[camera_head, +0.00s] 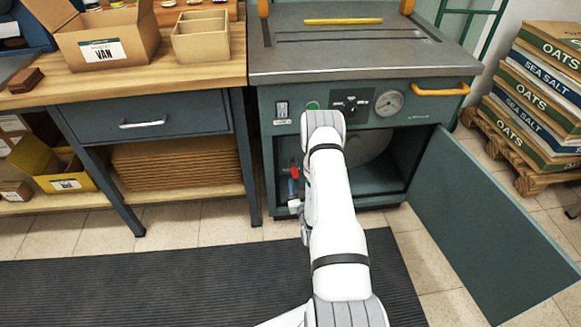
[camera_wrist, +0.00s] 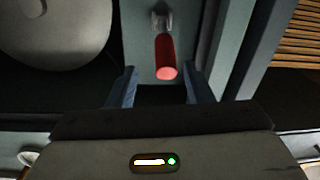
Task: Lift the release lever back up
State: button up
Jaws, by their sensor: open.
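The release lever has a red handle (camera_wrist: 167,58) on a small grey metal mount (camera_wrist: 161,20) in the wrist view. The handle points toward the camera, and its rounded end lies just ahead of the gap between my fingers. In the head view the red handle (camera_head: 294,172) shows inside the left part of the machine's open cabinet. My gripper (camera_wrist: 160,84) is open, with a blue-grey finger on each side of the handle's line and nothing visibly held. In the head view my gripper is partly hidden by my white arm, beside the lever.
The green machine (camera_head: 352,75) has an open door (camera_head: 485,215) swung out to the right. A workbench (camera_head: 190,78) stands left; stacked boxes (camera_head: 535,85) on a pallet stand right.

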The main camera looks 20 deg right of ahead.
aim_at(293, 167)
jog(key=x, duration=0.2)
jog(key=b+x, duration=0.1)
jog(key=x, duration=0.4)
jog(key=shift+w+a+b, duration=0.2)
jog(key=shift+a+b, duration=0.1)
jog(key=shift+c, duration=0.3)
